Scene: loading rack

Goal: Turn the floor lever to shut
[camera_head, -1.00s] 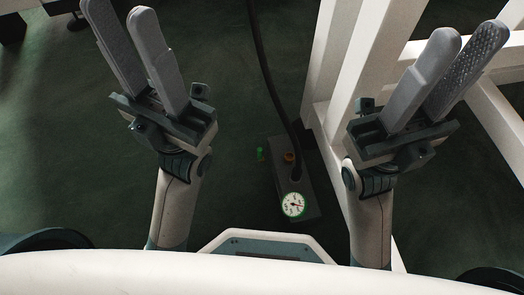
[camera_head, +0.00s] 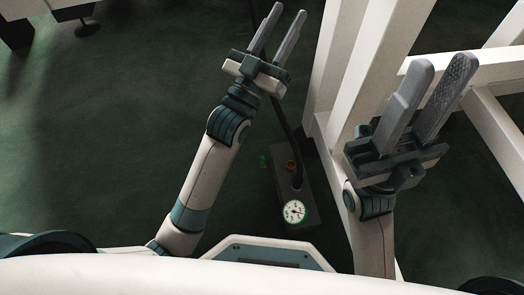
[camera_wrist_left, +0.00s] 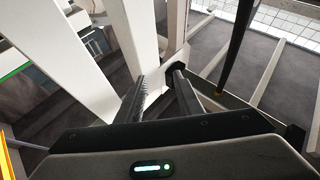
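The floor lever is a dark base box (camera_head: 307,205) on the green floor with a long black pole (camera_head: 287,122) rising from it. The base carries a round white gauge (camera_head: 294,212) with a green rim and a small orange part (camera_head: 291,165). My left gripper (camera_head: 290,10) is open and empty, in front of the upper pole, which it partly hides in the head view. In the left wrist view, the pole (camera_wrist_left: 238,45) stands right of the open fingers (camera_wrist_left: 160,92), not between them. My right gripper (camera_head: 446,62) is open and empty, right of the lever.
A white rack frame (camera_head: 372,65) stands close on the right of the lever, with rails behind my right gripper. The floor on the left is clear. Dark furniture feet show at the top left.

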